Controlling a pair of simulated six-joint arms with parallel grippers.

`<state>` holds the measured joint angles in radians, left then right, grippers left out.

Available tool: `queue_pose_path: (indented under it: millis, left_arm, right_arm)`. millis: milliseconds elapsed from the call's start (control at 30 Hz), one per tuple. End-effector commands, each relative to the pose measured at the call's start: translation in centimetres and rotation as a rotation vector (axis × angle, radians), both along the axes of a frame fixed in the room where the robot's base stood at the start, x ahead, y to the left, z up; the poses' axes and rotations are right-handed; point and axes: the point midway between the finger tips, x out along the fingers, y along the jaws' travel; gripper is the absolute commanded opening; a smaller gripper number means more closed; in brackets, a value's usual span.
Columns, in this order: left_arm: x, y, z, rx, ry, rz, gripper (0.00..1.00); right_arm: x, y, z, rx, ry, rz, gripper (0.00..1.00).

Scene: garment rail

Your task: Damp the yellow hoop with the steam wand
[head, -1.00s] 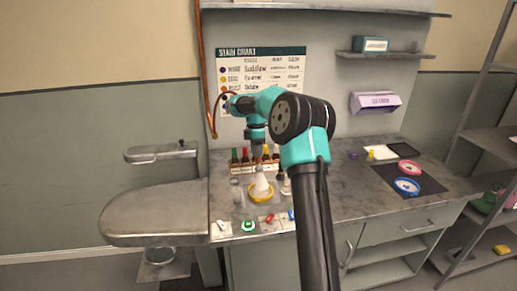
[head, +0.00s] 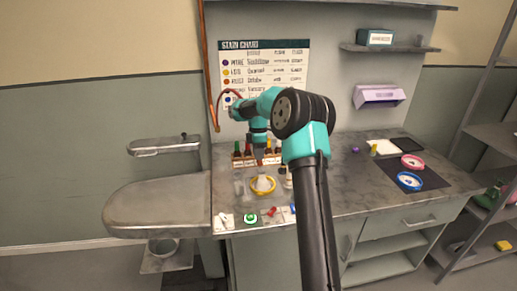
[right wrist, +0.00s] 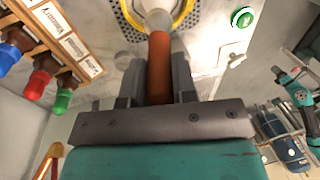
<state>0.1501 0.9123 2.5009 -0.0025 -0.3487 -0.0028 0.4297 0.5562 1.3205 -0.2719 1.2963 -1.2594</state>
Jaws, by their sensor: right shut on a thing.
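The yellow hoop (head: 273,190) lies on the grey worktop, with white cloth inside it. It also shows at the top of the right wrist view (right wrist: 187,14). My right gripper (right wrist: 160,92) is shut on an orange-brown cylinder, which appears to be the steam wand (right wrist: 159,65). The wand's pale tip points at the cloth inside the hoop; whether it touches cannot be told. A whitish patch, perhaps steam, shows over the hoop in the head view. There my right arm reaches across the worktop and the jaws are mostly hidden. My left gripper is out of view.
A rack of colour-capped bottles (right wrist: 38,78) stands close beside the gripper, behind the hoop. A green round item (head: 250,217) lies near the front edge. A grey board (head: 155,208) juts out left.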

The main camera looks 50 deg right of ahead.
Motion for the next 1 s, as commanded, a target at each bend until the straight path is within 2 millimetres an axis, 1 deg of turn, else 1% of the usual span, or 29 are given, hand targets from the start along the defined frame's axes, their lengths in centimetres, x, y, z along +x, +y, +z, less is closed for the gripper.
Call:
queue_pose_path:
  millis: [100,267,1000]
  left_arm:
    - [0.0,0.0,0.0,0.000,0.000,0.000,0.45]
    - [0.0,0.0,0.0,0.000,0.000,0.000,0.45]
    - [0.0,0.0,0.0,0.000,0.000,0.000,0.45]
  right_arm:
    - [0.0,0.0,-0.9,0.000,0.000,0.000,0.00]
    - [0.0,0.0,-1.5,0.001,0.001,0.000,0.00]
    - [0.0,-0.1,-1.3,-0.001,-0.001,-0.001,0.00]
